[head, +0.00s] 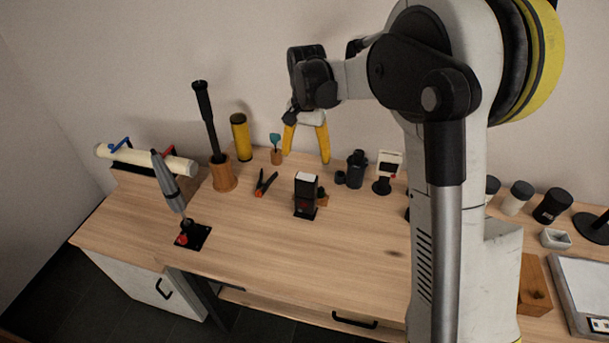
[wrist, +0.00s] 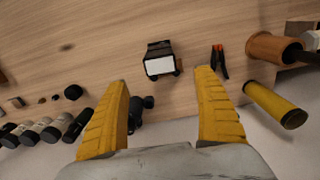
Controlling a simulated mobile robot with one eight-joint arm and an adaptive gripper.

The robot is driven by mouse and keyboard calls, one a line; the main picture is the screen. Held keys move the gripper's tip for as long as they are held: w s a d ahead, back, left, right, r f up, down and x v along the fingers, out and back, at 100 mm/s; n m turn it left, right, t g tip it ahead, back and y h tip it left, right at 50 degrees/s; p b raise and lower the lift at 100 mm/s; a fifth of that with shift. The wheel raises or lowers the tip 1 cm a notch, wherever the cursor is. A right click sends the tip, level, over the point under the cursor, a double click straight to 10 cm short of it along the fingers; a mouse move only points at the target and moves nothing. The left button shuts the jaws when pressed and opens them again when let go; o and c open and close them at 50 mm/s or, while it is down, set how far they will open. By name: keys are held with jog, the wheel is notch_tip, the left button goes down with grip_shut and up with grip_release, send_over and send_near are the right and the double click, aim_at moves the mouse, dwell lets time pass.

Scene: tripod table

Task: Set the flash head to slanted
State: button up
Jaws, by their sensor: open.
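The flash (head: 304,200) stands upright on the wooden table. It has a black body on a small black foot, and its head has a white face that looks upward. In the wrist view the flash (wrist: 159,50) shows its white face between and just beyond my fingertips. My gripper (head: 306,156) has yellow fingers, is open and empty, and hangs above the flash, apart from it. The exact height between them is hard to tell. The flash's hinge cannot be made out clearly.
Orange-handled pliers (head: 265,183) lie left of the flash. A wooden cup (head: 224,177) with a black tool stands further left. A black cylindrical device (head: 356,168) and a white-panelled stand (head: 387,170) are to the right. The table in front of the flash is clear.

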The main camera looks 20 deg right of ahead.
aim_at(306, 177)
notch_tip(306, 177, down, 10)
jog(key=b, duration=0.3)
jog(key=shift+r, duration=0.15)
jog(key=c, duration=1.2)
